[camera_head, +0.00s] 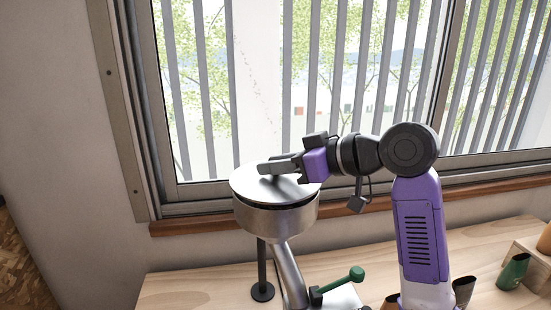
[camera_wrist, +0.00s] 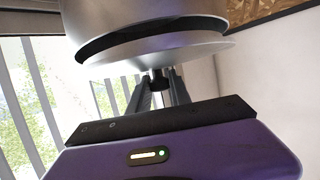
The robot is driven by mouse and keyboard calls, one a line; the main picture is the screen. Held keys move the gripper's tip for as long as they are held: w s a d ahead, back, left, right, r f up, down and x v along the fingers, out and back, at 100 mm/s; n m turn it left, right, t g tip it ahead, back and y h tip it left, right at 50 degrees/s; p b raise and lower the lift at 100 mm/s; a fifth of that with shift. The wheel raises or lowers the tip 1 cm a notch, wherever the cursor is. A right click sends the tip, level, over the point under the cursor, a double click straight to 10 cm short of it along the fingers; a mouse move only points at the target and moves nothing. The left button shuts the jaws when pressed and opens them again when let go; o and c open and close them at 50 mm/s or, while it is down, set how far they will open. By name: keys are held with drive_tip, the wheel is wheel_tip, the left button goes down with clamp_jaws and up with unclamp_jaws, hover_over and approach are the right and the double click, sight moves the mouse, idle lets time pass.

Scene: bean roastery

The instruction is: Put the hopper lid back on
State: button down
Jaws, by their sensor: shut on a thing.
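The hopper lid (camera_head: 246,184) is a flat round metal disc over the mouth of the silver hopper (camera_head: 278,220). My gripper (camera_head: 277,167) reaches in from the right and is shut on the lid's small dark knob (camera_wrist: 159,82). In the wrist view, the picture is turned over: the hopper (camera_wrist: 150,14) is at the top and the lid (camera_wrist: 195,54) is below it. A dark gap shows between lid and hopper rim, wider at the left of that view, so the lid looks slightly tilted. Whether any edge touches the rim, I cannot tell.
The hopper stands on a metal neck above a wooden counter (camera_head: 200,288). A green-knobbed lever (camera_head: 355,275) sticks out below it. Several coloured cups, one dark green (camera_head: 513,272), stand at the right. A window with slats is close behind.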

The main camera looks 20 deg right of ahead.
sight(310, 188)
drive_tip(key=shift+f, duration=0.35)
idle(0.4)
drive_tip(key=c, duration=1.1)
unclamp_jaws()
drive_tip(key=shift+s, duration=0.1)
drive_tip(key=b+v, duration=0.2)
drive_tip(key=v, duration=0.5)
drive_tip(key=shift+s+d+r, duration=0.15)
drive_tip(key=shift+s, duration=0.05)
drive_tip(key=shift+s+d, duration=0.1)
